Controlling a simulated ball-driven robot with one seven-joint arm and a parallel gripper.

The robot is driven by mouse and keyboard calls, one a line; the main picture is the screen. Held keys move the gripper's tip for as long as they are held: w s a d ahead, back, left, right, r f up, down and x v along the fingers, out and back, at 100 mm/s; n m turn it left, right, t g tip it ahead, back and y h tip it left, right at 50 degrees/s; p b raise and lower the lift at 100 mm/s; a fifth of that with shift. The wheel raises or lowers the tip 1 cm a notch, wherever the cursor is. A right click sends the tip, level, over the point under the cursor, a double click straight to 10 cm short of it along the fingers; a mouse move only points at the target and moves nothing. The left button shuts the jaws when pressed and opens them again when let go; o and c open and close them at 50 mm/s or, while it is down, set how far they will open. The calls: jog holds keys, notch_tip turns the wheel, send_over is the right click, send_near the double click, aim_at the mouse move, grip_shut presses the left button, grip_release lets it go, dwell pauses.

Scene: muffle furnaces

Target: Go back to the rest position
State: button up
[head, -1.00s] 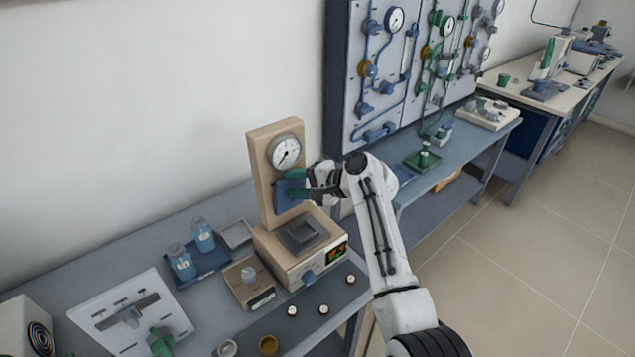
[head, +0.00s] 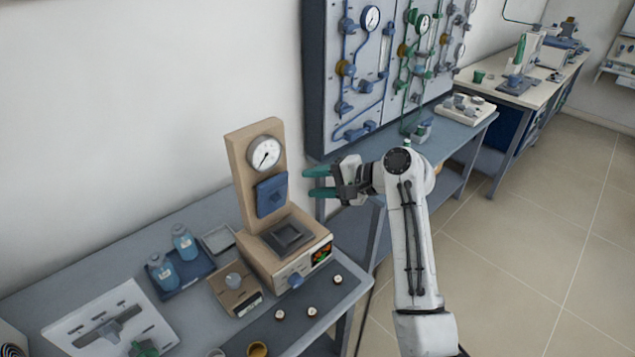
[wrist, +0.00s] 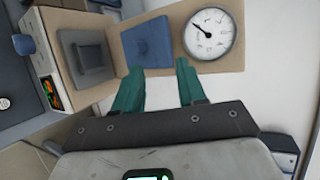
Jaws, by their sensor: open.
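My gripper (head: 318,182) has green fingers. It is open and empty, in the air to the right of the tan muffle furnace (head: 237,165). A gap shows between the fingers and the blue door panel (head: 271,194) on the furnace's upright. In the wrist view the spread fingers (wrist: 158,75) point toward the blue panel (wrist: 148,43) and the round dial (wrist: 210,33), with nothing between them. The furnace's square grey recess (head: 288,235) shows on its lower body.
Several small round pieces (head: 312,311) lie in front. A gauge panel (head: 325,95) stands behind on the right. Open floor (head: 510,260) lies to the right of my arm.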

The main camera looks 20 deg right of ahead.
jog(key=s+f+n+g+h, duration=0.4)
jog(key=s+f+n+h, duration=0.1)
jog(key=s+f, duration=1.35)
jog(key=s+d+f+n+g+h, duration=0.1)
jog(key=s+n+g+h, duration=0.1)
jog(key=s, duration=1)
jog(key=s+d+f+n+g+h, duration=0.2)
jog(key=s+n+g, duration=0.1)
jog(key=s, duration=1)
jog(key=shift+s+n, duration=0.3)
jog(key=shift+n, duration=0.1)
